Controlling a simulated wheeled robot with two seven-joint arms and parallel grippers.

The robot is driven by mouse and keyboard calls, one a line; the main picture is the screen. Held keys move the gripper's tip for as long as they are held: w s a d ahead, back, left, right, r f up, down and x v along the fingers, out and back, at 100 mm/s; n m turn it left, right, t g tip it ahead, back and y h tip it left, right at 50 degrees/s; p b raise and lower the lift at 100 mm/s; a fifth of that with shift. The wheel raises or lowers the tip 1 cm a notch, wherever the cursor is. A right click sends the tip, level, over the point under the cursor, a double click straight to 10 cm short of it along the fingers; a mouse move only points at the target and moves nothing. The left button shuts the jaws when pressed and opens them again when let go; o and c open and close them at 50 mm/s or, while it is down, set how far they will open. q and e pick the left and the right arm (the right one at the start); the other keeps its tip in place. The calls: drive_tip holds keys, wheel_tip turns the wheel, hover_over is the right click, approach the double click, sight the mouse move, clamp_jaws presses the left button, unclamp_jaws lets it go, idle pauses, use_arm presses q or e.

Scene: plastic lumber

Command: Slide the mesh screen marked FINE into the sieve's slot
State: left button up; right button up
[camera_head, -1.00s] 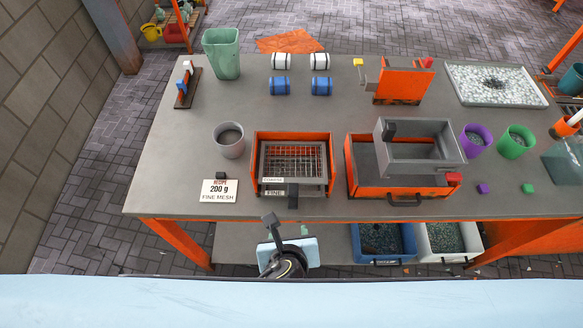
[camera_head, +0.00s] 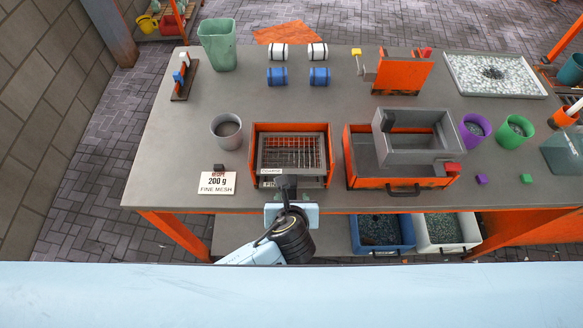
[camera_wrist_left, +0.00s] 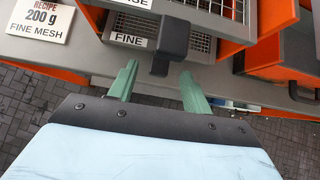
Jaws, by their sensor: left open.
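The FINE mesh screen (camera_wrist_left: 135,38) sits in the lower level of an orange rack (camera_head: 327,153), under a second labelled screen (camera_head: 295,142). Its white FINE label and dark handle (camera_wrist_left: 172,45) face me at the rack's front. My left gripper (camera_wrist_left: 158,72) is open, its two green fingers pointing at the handle. The handle stands just beyond and between the fingertips; I see no grip on it. In the head view the left gripper (camera_head: 288,202) is at the table's front edge. The grey sieve box (camera_head: 418,153) sits over an orange-framed base (camera_head: 362,182) to the right. The right gripper is out of view.
A recipe card (camera_head: 217,183) reading 200 g FINE MESH and a grey cup (camera_head: 227,130) stand left of the rack. Purple (camera_head: 474,130) and green (camera_head: 514,132) cups stand right of the sieve. Blue (camera_head: 382,234) and white (camera_head: 447,234) bins are below the table.

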use_arm(q)
drive_tip(key=shift+x, duration=1.05)
clamp_jaws()
drive_tip(key=shift+r, duration=0.1)
